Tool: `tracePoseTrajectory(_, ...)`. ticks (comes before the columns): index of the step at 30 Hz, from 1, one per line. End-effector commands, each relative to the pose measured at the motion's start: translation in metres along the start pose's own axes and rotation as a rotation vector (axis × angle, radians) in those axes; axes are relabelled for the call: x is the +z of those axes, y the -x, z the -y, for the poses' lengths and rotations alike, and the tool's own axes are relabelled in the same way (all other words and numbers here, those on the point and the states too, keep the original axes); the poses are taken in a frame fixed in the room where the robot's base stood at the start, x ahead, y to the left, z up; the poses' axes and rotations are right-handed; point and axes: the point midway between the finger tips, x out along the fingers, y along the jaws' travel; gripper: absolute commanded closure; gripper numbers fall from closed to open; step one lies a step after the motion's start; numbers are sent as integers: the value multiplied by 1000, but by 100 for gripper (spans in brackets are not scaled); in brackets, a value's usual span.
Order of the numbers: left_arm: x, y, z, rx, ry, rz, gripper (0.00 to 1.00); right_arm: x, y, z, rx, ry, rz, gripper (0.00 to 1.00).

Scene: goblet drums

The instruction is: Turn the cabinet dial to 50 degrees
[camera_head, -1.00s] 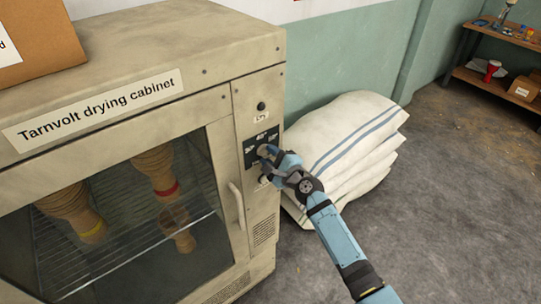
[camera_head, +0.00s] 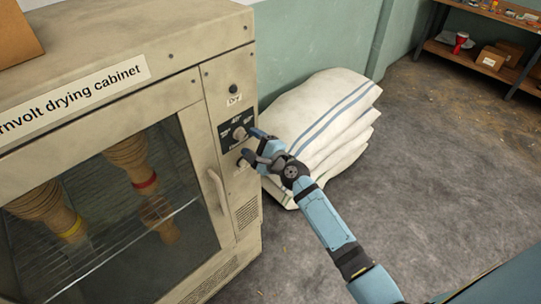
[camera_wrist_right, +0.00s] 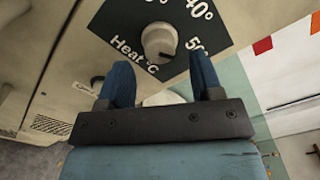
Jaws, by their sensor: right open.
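The drying cabinet (camera_head: 190,88) fills the left of the head view. Its heat dial (camera_head: 239,134) is a pale round knob on a dark panel on the right of the cabinet's front. In the right wrist view the dial (camera_wrist_right: 158,42) shows whole, with "Heat °C", 40° and a partly covered 50 mark around it. I cannot tell surely where its pointer aims. My right gripper (camera_head: 252,145) is open and empty, just right of the dial. In the wrist view its blue fingers (camera_wrist_right: 163,80) are apart from the knob, which shows beyond the gap between them. My left gripper is out of view.
Below the dial is another pale knob (camera_head: 243,159), partly behind the gripper. A black button (camera_head: 233,88) sits above the panel, and a door handle (camera_head: 217,191) to the lower left. Stacked white sacks (camera_head: 330,115) stand right of the cabinet. The floor (camera_head: 440,165) further right is clear.

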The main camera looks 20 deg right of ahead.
Motion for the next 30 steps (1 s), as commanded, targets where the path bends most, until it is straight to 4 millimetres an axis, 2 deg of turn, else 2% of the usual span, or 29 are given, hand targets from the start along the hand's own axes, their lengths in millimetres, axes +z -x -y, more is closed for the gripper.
tracePoseTrajectory(3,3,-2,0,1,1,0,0,-2,30,-2,1,0,-2,40)
tracePoseTrajectory(9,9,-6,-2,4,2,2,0,-2,75,-2,1,0,-2,40)
tracePoseTrajectory(15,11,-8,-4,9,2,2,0,-1,104,-1,-1,-1,-1,40)
tracePoseTrajectory(20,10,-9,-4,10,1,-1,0,0,112,0,-1,-2,0,40)
tracePoseTrajectory(30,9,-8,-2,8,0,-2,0,0,113,0,-1,-2,0,40)
